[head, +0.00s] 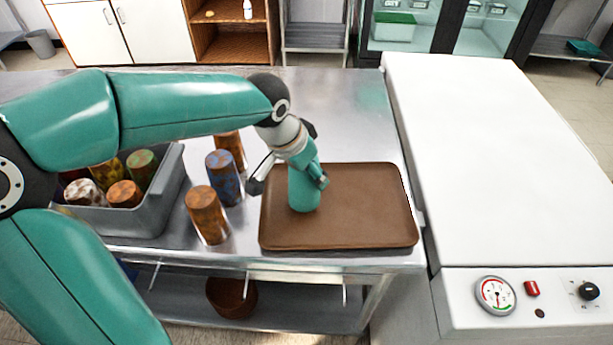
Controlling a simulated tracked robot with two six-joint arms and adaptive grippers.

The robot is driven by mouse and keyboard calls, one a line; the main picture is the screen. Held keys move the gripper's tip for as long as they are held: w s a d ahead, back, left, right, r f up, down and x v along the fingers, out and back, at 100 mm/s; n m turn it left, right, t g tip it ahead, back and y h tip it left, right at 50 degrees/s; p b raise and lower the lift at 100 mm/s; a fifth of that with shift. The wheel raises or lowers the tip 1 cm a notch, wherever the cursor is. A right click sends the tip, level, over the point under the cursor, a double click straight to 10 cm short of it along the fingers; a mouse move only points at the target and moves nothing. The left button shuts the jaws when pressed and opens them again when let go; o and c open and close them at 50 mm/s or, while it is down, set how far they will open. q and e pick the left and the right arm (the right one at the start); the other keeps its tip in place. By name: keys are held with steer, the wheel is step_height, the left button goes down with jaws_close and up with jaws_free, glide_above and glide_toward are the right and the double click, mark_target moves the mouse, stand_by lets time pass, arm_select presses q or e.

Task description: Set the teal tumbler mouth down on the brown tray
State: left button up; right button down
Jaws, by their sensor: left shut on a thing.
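The teal tumbler (304,192) is upright at the left part of the brown tray (365,215), in the head view. Its lower end appears to meet the tray surface, though I cannot tell whether it touches. My left gripper (294,183) is shut on the teal tumbler, with its fingers at either side of it. Which end of the tumbler is the mouth cannot be made out. My right gripper is not in view.
Left of the tray stand an orange-brown tumbler (207,216), a blue patterned tumbler (224,178) and another brown one (230,148). A grey bin (138,221) holds several tumblers. A white machine (500,150) borders the steel counter (355,110) on the right. The tray's right side is clear.

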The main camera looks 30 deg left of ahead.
arm_select(q)
steer(key=shift+f, duration=0.95)
steer(key=shift+f, duration=0.15)
steer(key=o, duration=1.1)
steer(key=shift+o, duration=0.2)
steer(key=shift+s+r, duration=0.1)
steer(key=shift+r, duration=0.6)
steer(key=v, duration=1.1)
steer(key=shift+p, duration=0.35)
steer(key=shift+s+f, duration=0.1)
steer(key=shift+s, duration=0.05)
